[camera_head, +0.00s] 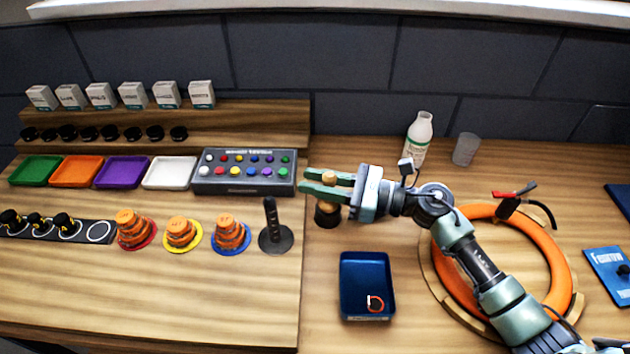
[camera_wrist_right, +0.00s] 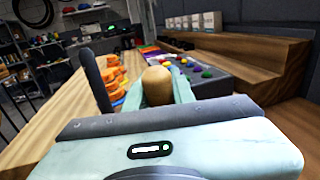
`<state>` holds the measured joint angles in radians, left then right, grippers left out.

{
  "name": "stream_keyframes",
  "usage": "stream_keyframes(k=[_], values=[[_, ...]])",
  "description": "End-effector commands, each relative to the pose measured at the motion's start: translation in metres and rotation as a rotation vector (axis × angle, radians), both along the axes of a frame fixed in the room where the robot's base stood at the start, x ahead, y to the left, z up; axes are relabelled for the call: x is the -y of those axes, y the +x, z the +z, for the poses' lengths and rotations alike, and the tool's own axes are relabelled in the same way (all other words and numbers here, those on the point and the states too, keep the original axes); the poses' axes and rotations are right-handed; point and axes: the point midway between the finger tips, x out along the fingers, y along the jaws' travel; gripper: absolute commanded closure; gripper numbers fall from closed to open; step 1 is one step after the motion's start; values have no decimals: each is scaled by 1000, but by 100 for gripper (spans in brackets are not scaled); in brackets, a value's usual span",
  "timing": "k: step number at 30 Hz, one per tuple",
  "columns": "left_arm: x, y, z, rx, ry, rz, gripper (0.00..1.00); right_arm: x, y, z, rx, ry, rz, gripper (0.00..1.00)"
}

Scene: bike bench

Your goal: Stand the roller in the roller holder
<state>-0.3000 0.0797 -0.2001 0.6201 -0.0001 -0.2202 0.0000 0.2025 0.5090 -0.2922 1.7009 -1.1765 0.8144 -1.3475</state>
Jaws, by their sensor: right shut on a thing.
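The roller has a rounded wooden end (camera_head: 329,177), which shows between the fingers of my right gripper (camera_head: 310,181). In the right wrist view, the wooden end (camera_wrist_right: 157,85) stands up between the two pale green fingers. My right gripper is shut on it, above the table right of the raised wooden board. Directly below the fingers is a dark round part with a brown band (camera_head: 327,215). I cannot tell whether this is the roller's lower end or the roller holder around it, because the fingers hide the join. My left gripper is not in view.
A black upright post on a round base (camera_head: 275,237) stands close to the left. A blue tray (camera_head: 367,258) lies in front. An orange ring (camera_head: 555,260) lies under my right arm. A white bottle (camera_head: 418,138) and a grey cup (camera_head: 466,150) stand behind.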

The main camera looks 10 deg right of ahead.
Motion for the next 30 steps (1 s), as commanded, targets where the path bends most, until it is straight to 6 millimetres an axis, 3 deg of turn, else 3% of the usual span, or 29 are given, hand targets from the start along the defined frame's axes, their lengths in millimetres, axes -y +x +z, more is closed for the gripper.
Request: stream_keyframes(k=[30], values=[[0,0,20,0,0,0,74,-1,-1,36,-3,0,2,100]])
